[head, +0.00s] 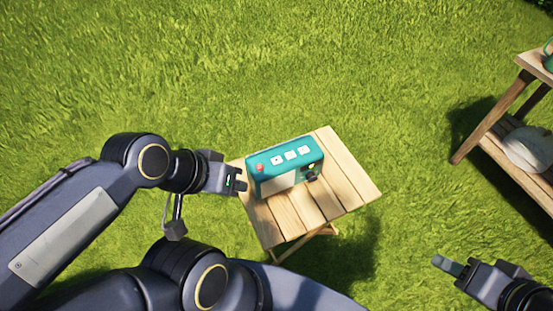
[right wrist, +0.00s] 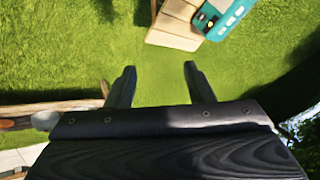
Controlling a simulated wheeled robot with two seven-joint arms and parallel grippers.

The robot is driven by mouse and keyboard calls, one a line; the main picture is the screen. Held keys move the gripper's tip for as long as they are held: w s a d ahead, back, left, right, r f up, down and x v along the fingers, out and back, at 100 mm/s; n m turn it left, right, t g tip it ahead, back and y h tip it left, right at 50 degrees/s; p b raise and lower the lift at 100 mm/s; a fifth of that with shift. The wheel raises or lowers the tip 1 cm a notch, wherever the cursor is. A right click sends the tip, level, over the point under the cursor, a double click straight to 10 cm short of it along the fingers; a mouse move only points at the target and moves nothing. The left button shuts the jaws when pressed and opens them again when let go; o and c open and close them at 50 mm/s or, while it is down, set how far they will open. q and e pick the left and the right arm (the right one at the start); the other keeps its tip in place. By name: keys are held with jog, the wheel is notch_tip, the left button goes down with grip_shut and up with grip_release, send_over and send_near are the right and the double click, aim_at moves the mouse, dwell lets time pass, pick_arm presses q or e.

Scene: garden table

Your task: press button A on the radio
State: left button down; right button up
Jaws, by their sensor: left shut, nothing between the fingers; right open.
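The teal radio (head: 284,166) stands on a small slatted wooden table (head: 346,178) in the middle of the head view. Its top has a red knob or button at the left and several white buttons in a row; their letters are too small to read. My left gripper (head: 241,184) is shut and empty, just left of the radio, by the table's left edge. Whether it touches the radio I cannot tell. My right gripper (head: 446,265) is open and empty over the grass at lower right, away from the table. In the right wrist view its fingers (right wrist: 160,84) are spread, with the radio (right wrist: 222,16) beyond.
A wooden shelf table (head: 490,138) stands at the right edge, with a green item (head: 548,60) on top and a pale round object (head: 528,148) on its lower shelf. Open grass surrounds the small table.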

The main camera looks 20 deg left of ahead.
grip_shut()
dwell(1.2)
